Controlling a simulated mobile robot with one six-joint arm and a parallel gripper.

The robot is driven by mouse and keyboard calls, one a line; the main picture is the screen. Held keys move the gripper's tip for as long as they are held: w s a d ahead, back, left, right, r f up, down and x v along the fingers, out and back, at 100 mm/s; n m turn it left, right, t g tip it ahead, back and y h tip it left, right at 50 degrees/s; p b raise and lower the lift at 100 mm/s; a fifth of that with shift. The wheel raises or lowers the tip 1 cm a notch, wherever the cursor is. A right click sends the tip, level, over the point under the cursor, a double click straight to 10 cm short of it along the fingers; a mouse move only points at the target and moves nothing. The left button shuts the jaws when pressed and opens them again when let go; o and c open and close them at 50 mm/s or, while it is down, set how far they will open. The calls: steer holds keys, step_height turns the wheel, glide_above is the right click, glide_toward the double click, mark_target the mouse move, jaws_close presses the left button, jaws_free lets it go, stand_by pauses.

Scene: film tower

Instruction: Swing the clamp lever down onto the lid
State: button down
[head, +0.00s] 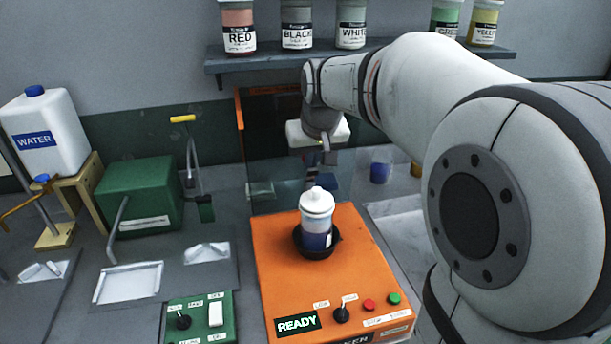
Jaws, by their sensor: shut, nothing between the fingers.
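A jar (317,222) with a white lid (317,198) stands upright in a black round holder (302,250) on top of the orange machine (280,285). The machine's display reads READY. My gripper (322,160) is shut and empty, pointing down behind and above the lid, apart from it. A small dark upright piece (311,178) shows just below the gripper, behind the lid. It may be the clamp lever, but I cannot tell for sure, nor whether the gripper touches it. Nothing lies across the lid.
A clear panel (272,190) and an orange frame (240,125) stand behind the machine. A green box (140,198) and a yellow-handled lever (183,119) stand to the left. A blue cup (381,172) is at right. The shelf (270,62) holds several labelled jars.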

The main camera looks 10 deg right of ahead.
mark_target(311, 177)
steer(key=s+f+t+b, duration=0.1)
steer(key=t+b, duration=0.1)
steer(key=b, duration=0.2)
steer(key=s+f+t+b, duration=0.1)
steer(key=b, duration=0.4)
steer(key=shift+t, duration=0.4)
steer(key=t+b, duration=0.1)
steer(key=b, duration=0.2)
steer(key=s+t+b, duration=0.1)
steer(key=b, duration=0.2)
steer(key=shift+f+t, duration=0.2)
steer(key=shift+t, duration=0.2)
steer(key=shift+s+b, duration=0.15)
steer(key=shift+b, duration=0.2)
steer(key=shift+s+f+b, duration=0.1)
steer(key=shift+b, duration=0.35)
step_height(311, 177, up, 10)
steer(key=p, duration=0.2)
steer(key=shift+p, duration=0.35)
